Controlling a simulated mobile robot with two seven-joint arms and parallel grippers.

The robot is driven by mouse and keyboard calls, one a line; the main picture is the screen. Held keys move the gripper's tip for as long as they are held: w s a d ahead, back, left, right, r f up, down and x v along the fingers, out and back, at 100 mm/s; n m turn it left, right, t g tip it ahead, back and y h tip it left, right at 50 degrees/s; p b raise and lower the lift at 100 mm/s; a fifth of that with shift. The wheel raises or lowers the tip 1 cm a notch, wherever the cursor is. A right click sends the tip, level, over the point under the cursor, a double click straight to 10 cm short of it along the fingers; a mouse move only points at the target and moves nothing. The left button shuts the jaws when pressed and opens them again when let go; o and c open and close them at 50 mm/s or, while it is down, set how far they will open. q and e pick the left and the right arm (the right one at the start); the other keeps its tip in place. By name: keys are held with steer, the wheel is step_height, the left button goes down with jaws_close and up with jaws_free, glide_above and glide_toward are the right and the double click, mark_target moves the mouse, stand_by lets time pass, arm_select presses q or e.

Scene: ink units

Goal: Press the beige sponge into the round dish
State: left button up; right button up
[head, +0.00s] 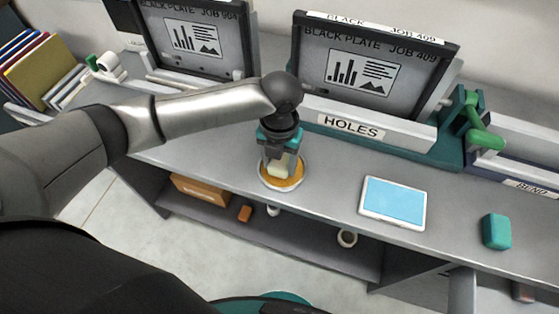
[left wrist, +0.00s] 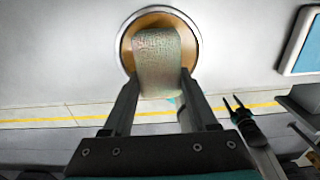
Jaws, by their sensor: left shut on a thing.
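My left gripper (head: 279,162) is shut on the beige sponge (head: 285,165) and points down over the round dish (head: 265,182). The dish has a pale rim and an amber inside. In the left wrist view the sponge (left wrist: 158,62) sits between the fingertips (left wrist: 158,80) and overlaps the dish (left wrist: 128,40), covering much of its inside. The sponge's lower end is at the dish; I cannot tell whether it touches the amber surface. My right gripper (left wrist: 237,104) shows small in the left wrist view, its two fingers apart and empty, away from the dish.
A tray with a blue surface (head: 393,203) and a teal block (head: 496,231) lie to the right on the grey bench. Behind stand framed black plates (head: 366,65) and a teal rack labelled HOLES (head: 350,128). A lower shelf holds a brown box (head: 200,190) and a cup (head: 347,238).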

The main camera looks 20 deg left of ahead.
mark_target(280, 163)
arm_select(q)
steer(key=shift+f, duration=0.55)
stand_by(0.4)
steer(key=shift+s+f, duration=0.1)
steer(key=shift+s, duration=0.05)
stand_by(1.6)
step_height(280, 163, up, 7)
steer(key=p, duration=0.8)
stand_by(0.8)
